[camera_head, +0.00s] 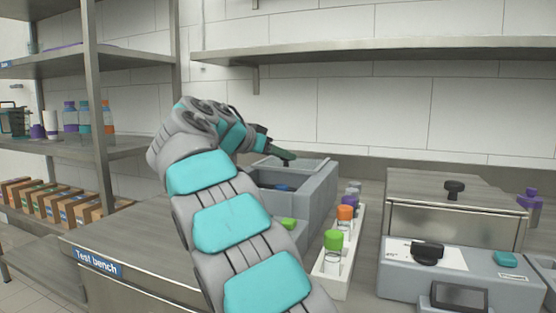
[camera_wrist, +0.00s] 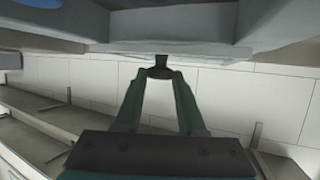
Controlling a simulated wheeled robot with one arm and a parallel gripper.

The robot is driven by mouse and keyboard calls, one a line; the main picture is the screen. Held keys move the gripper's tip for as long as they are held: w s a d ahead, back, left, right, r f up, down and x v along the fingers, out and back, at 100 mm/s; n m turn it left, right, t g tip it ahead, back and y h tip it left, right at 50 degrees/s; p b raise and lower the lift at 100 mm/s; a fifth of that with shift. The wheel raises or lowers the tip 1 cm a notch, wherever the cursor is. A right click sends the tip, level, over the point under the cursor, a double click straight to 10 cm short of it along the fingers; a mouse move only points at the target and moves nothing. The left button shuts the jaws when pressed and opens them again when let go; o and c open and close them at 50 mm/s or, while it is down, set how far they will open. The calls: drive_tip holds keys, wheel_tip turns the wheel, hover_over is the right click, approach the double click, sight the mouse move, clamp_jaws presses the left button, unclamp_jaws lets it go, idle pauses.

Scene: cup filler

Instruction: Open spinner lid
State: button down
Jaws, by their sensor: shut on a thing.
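The spinner is a grey box (camera_head: 318,195) on the bench, partly hidden behind my arm in the head view. Its lid (camera_head: 312,164) is raised at the back, and part of the inside shows, with something blue in it. My gripper (camera_head: 287,157) is at the lid's black knob. In the wrist view, the green fingers of my gripper (camera_wrist: 160,76) are closed around the black knob (camera_wrist: 160,69). The grey underside or edge of the lid (camera_wrist: 170,25) fills the top of that view.
A white rack (camera_head: 335,282) with capped vials stands right of the spinner. Further right are a grey device with a screen (camera_head: 510,285) and a metal box with a black knob (camera_head: 420,185). A wall shelf (camera_head: 380,47) runs above. Shelves with bottles and boxes stand left.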

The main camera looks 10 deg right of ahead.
drive_tip(key=shift+w, duration=0.15)
drive_tip(key=c, duration=0.5)
unclamp_jaws()
drive_tip(key=v, duration=0.8)
drive_tip(key=shift+f, duration=0.1)
